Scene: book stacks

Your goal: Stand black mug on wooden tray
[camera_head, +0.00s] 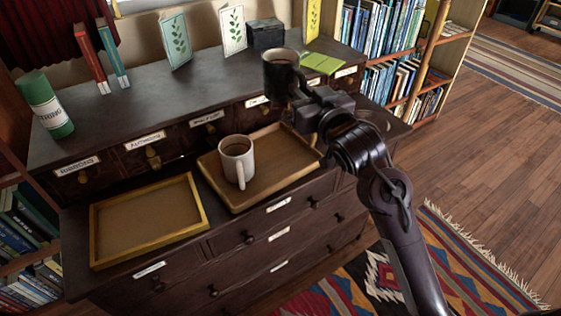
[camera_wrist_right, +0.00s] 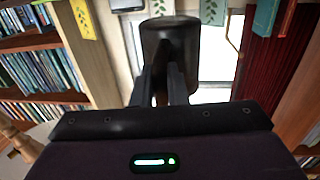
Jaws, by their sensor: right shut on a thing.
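The black mug (camera_head: 279,75) is in my right gripper (camera_head: 298,95), held upright in the air in front of the cabinet's upper shelf top. In the right wrist view the mug (camera_wrist_right: 170,42) sits between the two fingers (camera_wrist_right: 164,85), which are shut on it. A brown wooden tray (camera_head: 283,152) lies on the lower ledge, below the held mug. A white mug (camera_head: 236,158) stands on its left part; its right part is bare. My left gripper is not in view.
A shallow yellow-framed tray (camera_head: 148,220) lies empty left of the brown tray. On the upper top stand a green tin (camera_head: 46,105), red and teal books (camera_head: 92,60), leaf cards (camera_head: 176,42) and a dark box (camera_head: 266,34). A green booklet (camera_head: 321,63) lies flat at right.

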